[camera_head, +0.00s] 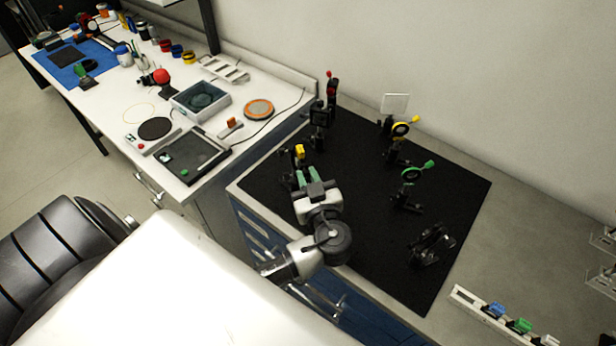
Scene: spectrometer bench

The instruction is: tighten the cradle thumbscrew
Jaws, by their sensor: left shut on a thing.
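My left gripper (305,172), with green fingers, is at the left side of the black breadboard mat (355,205). It is shut at a small dark mount with a yellow knob (299,151) on top, just beyond the fingertips. The fingers hide the part they grip, so I cannot tell whether it is the thumbscrew. A low black cradle-like holder (432,245) stands apart at the right front of the mat. No thumbscrew can be made out on it at this size. My right gripper is not in view.
On the mat stand a black mount with a red top (320,113), a yellow-ringed mount (401,130) and a green-ringed mount (411,174). A white rack (470,303) with coloured pieces lies right of the mat. The left bench (205,70) is crowded. The mat's middle is bare.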

